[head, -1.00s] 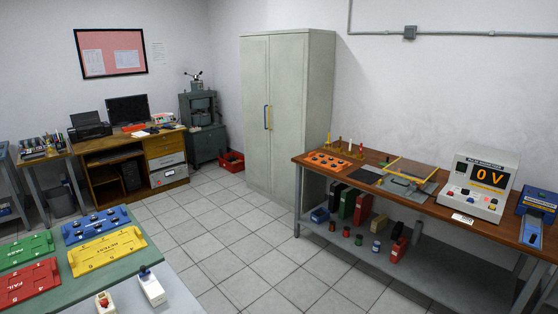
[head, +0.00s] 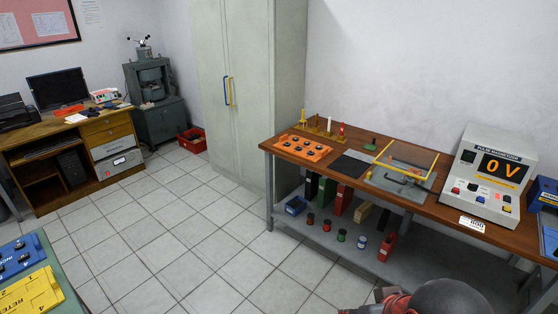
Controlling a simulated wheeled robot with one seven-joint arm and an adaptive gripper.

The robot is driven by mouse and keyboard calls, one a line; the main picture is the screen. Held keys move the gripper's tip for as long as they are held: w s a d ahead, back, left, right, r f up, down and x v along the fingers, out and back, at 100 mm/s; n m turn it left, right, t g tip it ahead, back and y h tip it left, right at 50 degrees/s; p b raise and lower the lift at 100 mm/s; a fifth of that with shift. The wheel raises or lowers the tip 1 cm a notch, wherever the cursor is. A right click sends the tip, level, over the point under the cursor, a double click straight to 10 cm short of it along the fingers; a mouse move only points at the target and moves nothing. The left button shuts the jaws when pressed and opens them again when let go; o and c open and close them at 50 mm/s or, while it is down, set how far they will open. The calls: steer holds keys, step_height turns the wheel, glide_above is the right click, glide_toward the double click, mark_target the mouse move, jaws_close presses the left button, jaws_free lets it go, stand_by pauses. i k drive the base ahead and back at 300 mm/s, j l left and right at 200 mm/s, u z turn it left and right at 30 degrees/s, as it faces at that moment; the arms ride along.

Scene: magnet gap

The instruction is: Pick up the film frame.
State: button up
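The film frame (head: 400,171) is a thin yellow rectangular frame on the wooden bench at the right of the head view. It lies over or on a grey apparatus (head: 390,185), and I cannot tell whether the two touch. My gripper is not visible. A dark rounded part with red pieces at the bottom edge looks like my own arm and stands well in front of the bench.
The bench (head: 350,188) also holds an orange panel (head: 303,147), a black mat (head: 351,163) and a pulse magnetizer reading 0 V (head: 489,180). Bins and cans fill its lower shelf (head: 325,235).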

mark_target(372, 148)
steer(key=i+l, duration=0.1)
steer(key=i, duration=0.85)
steer(key=i+z, duration=0.15)
steer(key=z, duration=0.3)
steer(key=i+z, duration=0.15)
steer(key=z, duration=0.35)
steer(key=i+j+z, duration=0.2)
steer(key=i, duration=0.4)
steer(key=i+j+z, duration=0.15)
steer(key=i+j, duration=0.35)
steer(key=i+j+z, duration=0.2)
steer(key=i+j, duration=0.25)
steer(key=i, duration=0.2)
